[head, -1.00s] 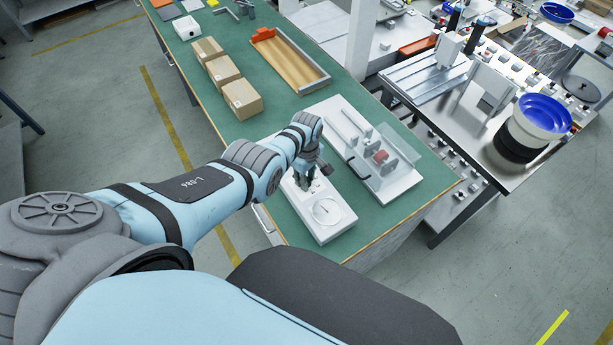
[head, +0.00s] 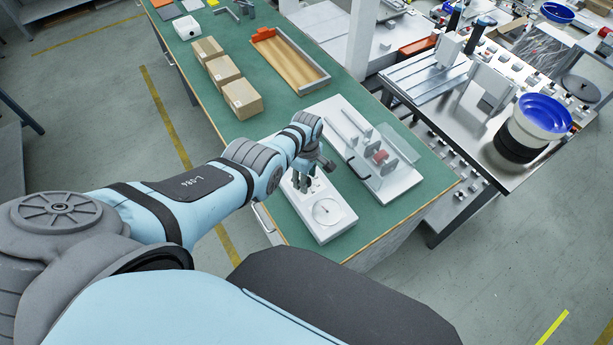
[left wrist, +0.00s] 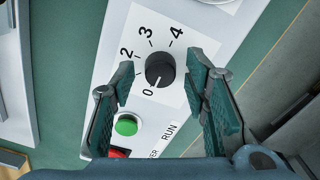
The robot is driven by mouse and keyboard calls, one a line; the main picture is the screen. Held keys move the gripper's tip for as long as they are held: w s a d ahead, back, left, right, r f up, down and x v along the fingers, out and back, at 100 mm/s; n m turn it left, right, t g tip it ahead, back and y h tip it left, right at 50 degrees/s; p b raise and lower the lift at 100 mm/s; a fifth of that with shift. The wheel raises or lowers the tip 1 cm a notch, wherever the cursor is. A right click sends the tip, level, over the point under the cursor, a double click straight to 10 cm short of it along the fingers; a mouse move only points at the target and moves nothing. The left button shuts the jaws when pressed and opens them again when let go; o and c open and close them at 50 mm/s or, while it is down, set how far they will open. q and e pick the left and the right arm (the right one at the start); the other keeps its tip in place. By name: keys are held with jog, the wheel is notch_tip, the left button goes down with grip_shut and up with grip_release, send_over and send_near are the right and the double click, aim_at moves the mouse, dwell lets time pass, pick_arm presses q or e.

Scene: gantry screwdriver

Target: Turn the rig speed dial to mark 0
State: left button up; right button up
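The rig speed dial (left wrist: 159,70) is a round black knob with a white pointer line, on a white plate marked 0 to 4. Its pointer is turned toward the 0 mark (left wrist: 148,92). It sits on a white control box (head: 338,222) on the green bench. My left gripper (head: 312,181) is over the box and hides much of the dial in the head view. In the left wrist view its fingers (left wrist: 163,68) are open, one on each side of the dial, with a visible gap to the knob on both sides. My right gripper is not in view.
A green button (left wrist: 126,125) and a partly hidden red one (left wrist: 118,153) are near the left finger. A round gauge (head: 327,212) is on the box. A rig with a clear guard (head: 372,151) stands to the right. Cardboard boxes (head: 242,98) stand farther back.

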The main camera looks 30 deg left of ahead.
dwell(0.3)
pick_arm(q)
notch_tip(320, 180, up, 12)
dwell(0.3)
dwell(0.4)
